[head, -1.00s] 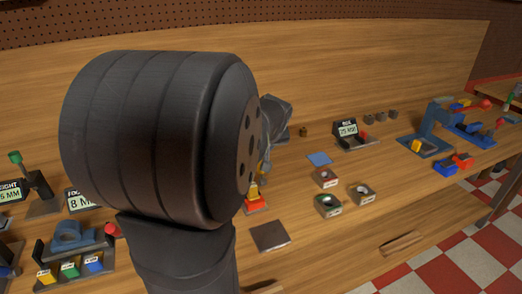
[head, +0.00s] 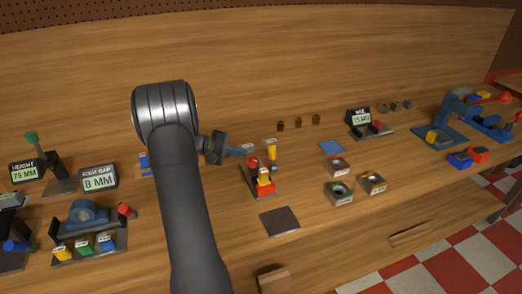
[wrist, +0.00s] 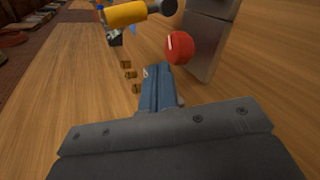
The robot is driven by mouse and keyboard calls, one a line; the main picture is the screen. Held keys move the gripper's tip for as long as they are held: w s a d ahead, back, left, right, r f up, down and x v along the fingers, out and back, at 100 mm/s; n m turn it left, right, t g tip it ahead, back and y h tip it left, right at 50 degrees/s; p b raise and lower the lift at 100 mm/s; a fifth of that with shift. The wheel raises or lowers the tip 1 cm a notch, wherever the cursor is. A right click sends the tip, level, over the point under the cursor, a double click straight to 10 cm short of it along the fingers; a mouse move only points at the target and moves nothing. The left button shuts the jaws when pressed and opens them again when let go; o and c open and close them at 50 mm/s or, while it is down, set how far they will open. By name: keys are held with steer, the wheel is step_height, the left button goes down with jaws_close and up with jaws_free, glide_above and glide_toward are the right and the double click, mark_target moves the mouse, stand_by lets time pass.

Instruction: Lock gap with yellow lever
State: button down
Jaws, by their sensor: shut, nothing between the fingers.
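The yellow lever (head: 272,152) stands upright at the back of a small red-based fixture (head: 252,178) in the middle of the bench. A smaller yellow part (head: 264,175) sits lower on that fixture. In the wrist view a yellow handle (wrist: 125,13) with a dark end lies across the top, beside a round red knob (wrist: 180,47) and a grey metal block (wrist: 212,38). My gripper (head: 249,151) is just left of the lever, apart from it. It also shows in the wrist view (wrist: 157,72), with its blue fingers closed together and empty.
A FOOT GAP 8 MM sign (head: 99,178) stands at left. A dark square plate (head: 279,221) lies in front of the fixture. Several ring-holed blocks, such as one with green inside (head: 338,193), lie to its right. Small brass pieces (head: 298,123) stand behind.

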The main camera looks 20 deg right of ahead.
mark_target(272, 154)
steer(key=w+a+h, duration=0.2)
steer(key=h, duration=0.1)
steer(key=shift+w+a+f+t, duration=0.25)
steer(key=shift+f+t, duration=0.1)
steer(key=shift+t, duration=0.05)
steer(key=shift+w+a+m+h, duration=0.3)
steer(key=shift+m+h, duration=0.1)
steer(key=shift+h, duration=0.2)
steer(key=shift+s+f+m+g+h, duration=0.15)
steer(key=shift+m+g+h, duration=0.15)
steer(key=shift+g+h, duration=0.1)
steer(key=d, duration=1)
steer(key=shift+s, duration=0.35)
steer(key=s, duration=0.1)
steer(key=s+r, duration=0.1)
steer(key=shift+s+d, duration=0.35)
steer(key=shift+s+r, duration=0.1)
steer(key=shift+s, duration=0.4)
steer(key=shift+s+r+m, duration=0.15)
steer(key=shift+s+m, duration=0.05)
steer(key=shift+m, duration=0.6)
